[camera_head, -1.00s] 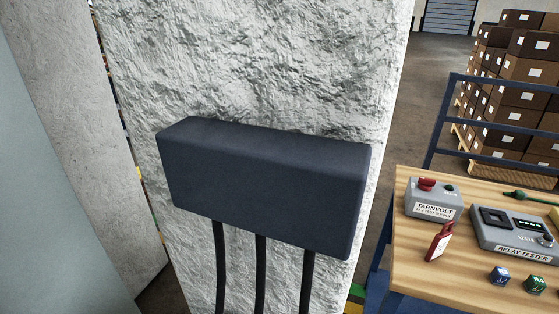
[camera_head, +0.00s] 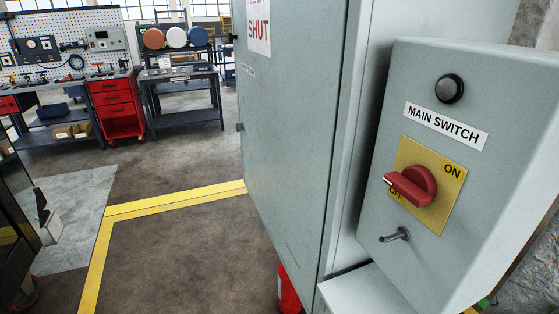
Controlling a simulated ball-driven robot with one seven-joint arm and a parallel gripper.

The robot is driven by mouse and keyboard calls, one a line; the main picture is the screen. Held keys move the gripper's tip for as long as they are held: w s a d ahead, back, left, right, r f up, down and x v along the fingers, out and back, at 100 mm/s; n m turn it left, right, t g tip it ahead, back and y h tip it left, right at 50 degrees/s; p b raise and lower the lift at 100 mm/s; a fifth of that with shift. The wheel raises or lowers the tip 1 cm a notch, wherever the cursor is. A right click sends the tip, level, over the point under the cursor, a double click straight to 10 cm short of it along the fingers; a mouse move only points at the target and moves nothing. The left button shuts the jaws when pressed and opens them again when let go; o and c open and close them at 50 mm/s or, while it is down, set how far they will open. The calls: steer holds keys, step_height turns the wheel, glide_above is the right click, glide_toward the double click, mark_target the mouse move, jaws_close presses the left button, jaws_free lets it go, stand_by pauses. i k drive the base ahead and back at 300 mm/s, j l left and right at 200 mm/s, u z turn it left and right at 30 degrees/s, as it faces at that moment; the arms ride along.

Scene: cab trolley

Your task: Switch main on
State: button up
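The main switch is a red rotary handle (camera_head: 411,186) on a yellow plate (camera_head: 439,172) marked ON at upper right and OFF at lower left. The handle's grip points left and slightly up, close beside the OFF mark and partly covering it. The plate is on the face of a grey box (camera_head: 386,252) at the right. A white MAIN SWITCH label (camera_head: 446,126) is above the plate, and a dark, unlit round lamp (camera_head: 449,89) is above that. A metal peg (camera_head: 396,235) sticks out below the plate. My gripper is not in view.
A tall grey cabinet (camera_head: 290,130) with a SHUT sign stands left of the switch box; its door looks closed. A red object (camera_head: 288,292) is at its foot. Floor with yellow lines (camera_head: 150,206) is open at left. Dark equipment (camera_head: 14,235) fills the left edge.

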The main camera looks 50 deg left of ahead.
mark_target(416, 183)
steer(key=i+l+u, duration=0.15)
steer(key=u, duration=0.3)
steer(key=i+l+u, duration=0.1)
steer(key=l+u, duration=0.25)
steer(key=u, duration=0.15)
steer(key=l+u, duration=0.3)
steer(key=u, duration=0.15)
steer(key=i+l, duration=0.1)
steer(key=l, duration=0.25)
